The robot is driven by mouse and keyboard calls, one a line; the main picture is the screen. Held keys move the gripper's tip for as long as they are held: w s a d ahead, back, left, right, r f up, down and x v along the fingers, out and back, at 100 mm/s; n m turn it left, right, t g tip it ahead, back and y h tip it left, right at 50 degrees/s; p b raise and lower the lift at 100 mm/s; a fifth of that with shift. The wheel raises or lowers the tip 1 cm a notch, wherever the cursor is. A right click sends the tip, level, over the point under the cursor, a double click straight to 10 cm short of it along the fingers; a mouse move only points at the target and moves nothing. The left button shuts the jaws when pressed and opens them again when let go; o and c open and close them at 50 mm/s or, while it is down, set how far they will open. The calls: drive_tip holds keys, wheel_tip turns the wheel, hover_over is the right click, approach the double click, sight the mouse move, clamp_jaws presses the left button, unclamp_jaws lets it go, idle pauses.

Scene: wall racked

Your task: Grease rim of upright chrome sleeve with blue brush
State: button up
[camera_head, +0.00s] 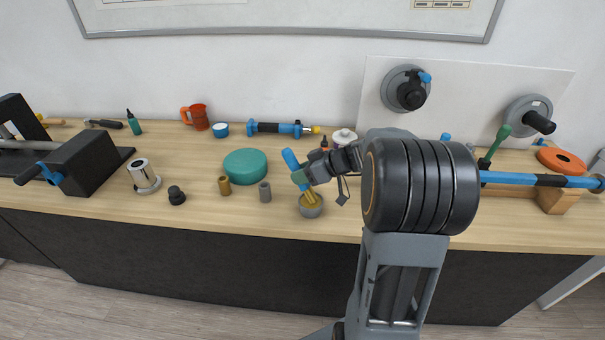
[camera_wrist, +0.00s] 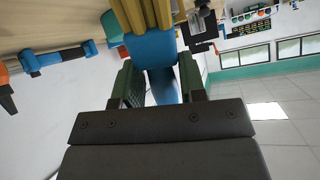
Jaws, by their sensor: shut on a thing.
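My gripper (camera_head: 304,178) is shut on the blue brush (camera_head: 290,158). The brush is slightly tilted, with its yellowish bristles pointing down into a small grey bowl (camera_head: 312,211) holding a tan substance. In the wrist view the blue brush (camera_wrist: 153,48) sits between the two green-padded fingers of my gripper (camera_wrist: 160,82), with the bristles at the top edge. The chrome sleeve (camera_head: 140,172) stands upright on a round base at the left of the bench, well away from my gripper. Whether the bristles touch the contents of the bowl is hard to tell.
On the wooden bench (camera_head: 220,204), a brass cylinder (camera_head: 224,186), a grey cylinder (camera_head: 265,192), a teal round block (camera_head: 246,166) and a black knob (camera_head: 177,195) stand between bowl and sleeve. A black vise-like device (camera_head: 85,160) is at far left. An orange jug (camera_head: 196,117) stands behind.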

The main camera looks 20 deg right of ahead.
sight(292, 156)
drive_tip(key=shift+f, duration=0.1)
idle(0.3)
drive_tip(key=shift+r+p, duration=0.8)
drive_tip(key=shift+r, duration=2.75)
